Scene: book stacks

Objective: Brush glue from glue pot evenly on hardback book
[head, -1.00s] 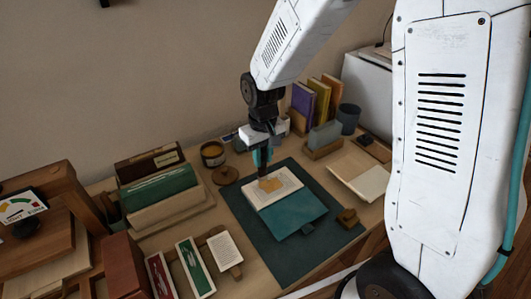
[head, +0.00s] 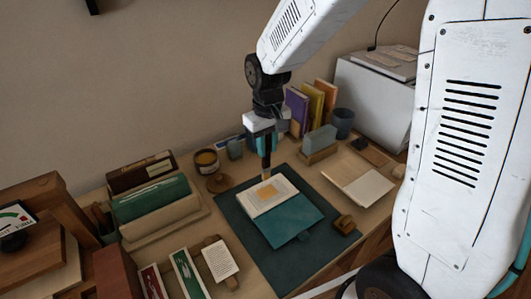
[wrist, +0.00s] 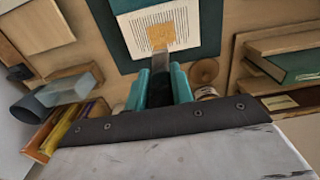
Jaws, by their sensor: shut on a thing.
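The hardback book lies open on a dark green mat (head: 230,212), with its teal cover (head: 290,222) toward me and a printed white page (head: 257,202) beyond it. A yellow-tan glue patch (head: 284,188) lies on the page, and it also shows in the wrist view (wrist: 161,36). My gripper (head: 264,146) is shut on a dark brush (wrist: 168,62), held upright over the far part of the page. The brush tip overlaps the patch's edge in the wrist view; I cannot tell whether it touches. The glue pot (head: 206,158), amber inside, stands open behind the mat.
A round wooden piece (head: 219,183) sits in front of the pot. Green and brown books (head: 150,200) stand in a rack at left. Upright books (head: 317,103), a dark cup (head: 343,122) and an open pale book (head: 362,186) are at right.

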